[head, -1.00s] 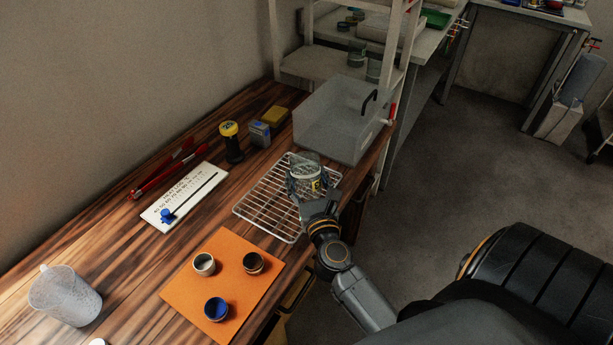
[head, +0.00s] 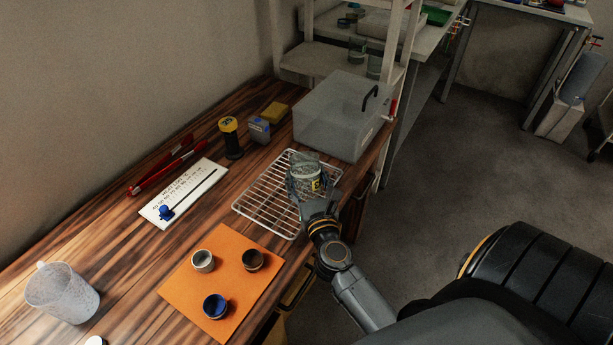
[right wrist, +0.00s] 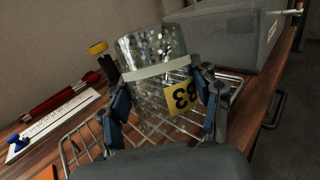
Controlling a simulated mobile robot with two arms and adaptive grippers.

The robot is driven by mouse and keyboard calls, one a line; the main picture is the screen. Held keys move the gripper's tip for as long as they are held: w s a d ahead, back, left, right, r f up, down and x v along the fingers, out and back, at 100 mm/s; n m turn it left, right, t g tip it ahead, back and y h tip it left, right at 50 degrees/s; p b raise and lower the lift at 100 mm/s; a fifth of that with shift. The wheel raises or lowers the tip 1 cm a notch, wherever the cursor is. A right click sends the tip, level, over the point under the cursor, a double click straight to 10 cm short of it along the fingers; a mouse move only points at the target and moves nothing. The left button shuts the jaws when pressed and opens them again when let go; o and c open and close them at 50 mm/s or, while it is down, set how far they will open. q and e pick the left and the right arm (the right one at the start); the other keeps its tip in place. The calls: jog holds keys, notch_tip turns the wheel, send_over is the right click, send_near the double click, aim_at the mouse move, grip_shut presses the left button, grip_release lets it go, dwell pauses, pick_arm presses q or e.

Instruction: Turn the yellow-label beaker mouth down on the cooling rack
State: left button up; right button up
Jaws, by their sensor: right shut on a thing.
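The yellow-label beaker (head: 305,176) is clear glass, with a pale band and a yellow label. My right gripper (head: 308,190) is shut on it, over the right part of the wire cooling rack (head: 262,206). In the right wrist view the gripper's blue-padded fingers (right wrist: 165,108) lie on both sides of the beaker (right wrist: 146,52). The marking on the yellow label (right wrist: 182,97) looks upside down there, and the beaker leans slightly. The rack (right wrist: 78,150) shows behind and below it. I cannot tell whether the beaker touches the wires. My left gripper is out of view.
A translucent grey bin (head: 335,125) stands close behind the rack. An orange mat (head: 228,290) with several small round containers lies in front. A white board (head: 180,195), red pens (head: 163,170), a yellow-topped black bottle (head: 232,140) and a jug (head: 62,293) are left. The rack's left part is clear.

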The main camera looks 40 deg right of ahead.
jog(key=o, duration=1.4)
jog(key=shift+c, duration=0.2)
jog(key=shift+s+a, duration=0.1)
jog(key=shift+s, duration=0.15)
jog(key=v, duration=1.1)
jog(key=shift+s, duration=0.25)
